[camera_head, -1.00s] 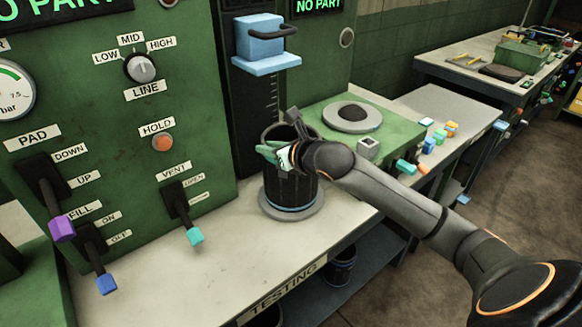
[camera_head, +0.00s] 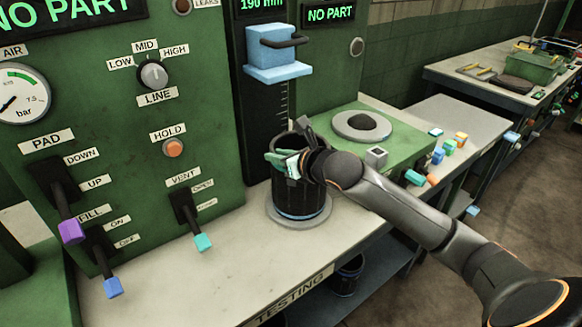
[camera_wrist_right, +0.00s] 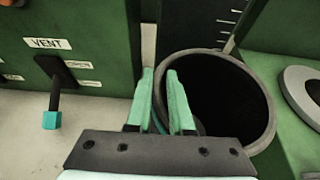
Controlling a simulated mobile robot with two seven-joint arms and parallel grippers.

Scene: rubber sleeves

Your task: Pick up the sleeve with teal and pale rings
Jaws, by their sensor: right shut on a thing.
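A black sleeve (camera_head: 297,198) stands upright on a round grey plate (camera_head: 318,221) on the testing bench. A blue ring and a thin pale line show near its foot; I cannot tell whether the ring is teal. My right gripper (camera_head: 287,160) is at its upper left wall, with pale green fingers shut on the wall. In the right wrist view the fingers (camera_wrist_right: 168,98) meet the rim of the sleeve (camera_wrist_right: 262,90), and its inside looks dark and empty. The fingertips' exact hold is partly hidden. My left gripper is not in view.
A light blue block (camera_head: 277,50) on a slide stands above and behind the sleeve. A green panel with levers (camera_head: 200,240) is at left. A second dark sleeve (camera_head: 348,274) sits on the lower shelf. Coloured blocks (camera_head: 440,155) lie on the right.

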